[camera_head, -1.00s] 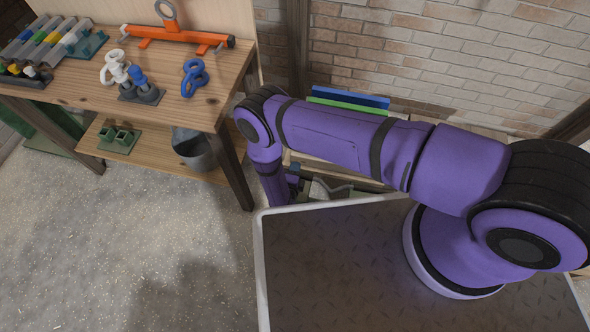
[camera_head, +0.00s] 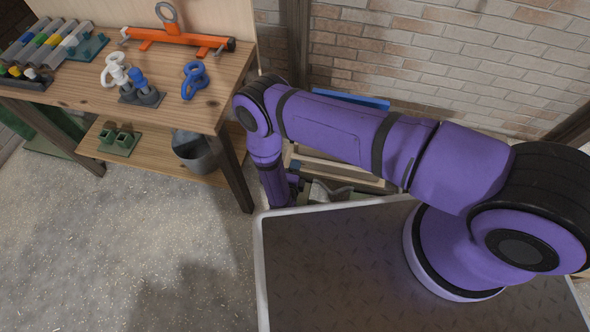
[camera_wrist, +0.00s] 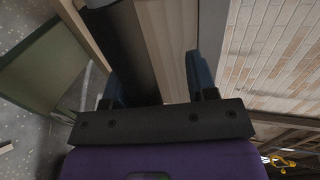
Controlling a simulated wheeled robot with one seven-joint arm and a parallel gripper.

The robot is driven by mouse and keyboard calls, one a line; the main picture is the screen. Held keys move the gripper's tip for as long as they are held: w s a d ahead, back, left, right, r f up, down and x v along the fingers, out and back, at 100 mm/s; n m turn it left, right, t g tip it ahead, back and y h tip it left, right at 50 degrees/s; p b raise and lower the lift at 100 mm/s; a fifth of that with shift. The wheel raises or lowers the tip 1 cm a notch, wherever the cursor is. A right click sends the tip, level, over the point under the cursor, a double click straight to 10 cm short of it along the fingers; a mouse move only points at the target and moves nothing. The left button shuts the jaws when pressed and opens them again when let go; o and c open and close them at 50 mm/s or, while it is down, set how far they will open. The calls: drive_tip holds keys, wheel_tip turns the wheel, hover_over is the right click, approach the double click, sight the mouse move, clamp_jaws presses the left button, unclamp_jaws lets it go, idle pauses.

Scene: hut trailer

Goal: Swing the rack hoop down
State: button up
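I cannot clearly make out the rack hoop. A grey bent piece (camera_head: 340,192) shows low behind my base, by a wooden frame (camera_head: 335,172), but I cannot tell if it is the hoop. My gripper (camera_wrist: 156,84) has its two dark blue fingers wide apart in the wrist view. A dark, wide bar (camera_wrist: 127,50) and a wooden strip (camera_wrist: 163,45) run beyond and between them; contact cannot be told.
A wooden workbench (camera_head: 90,95) stands at left, with an orange bar (camera_head: 180,36), blue rings (camera_head: 194,79) and a grey bucket (camera_head: 193,150). A blue panel (camera_head: 350,99) stands by the brick wall (camera_head: 420,60). A green panel (camera_wrist: 45,70) is at the wrist view's left. Floor at left is clear.

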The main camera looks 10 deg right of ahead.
drive_tip(key=v, duration=1)
drive_tip(key=shift+s, duration=0.3)
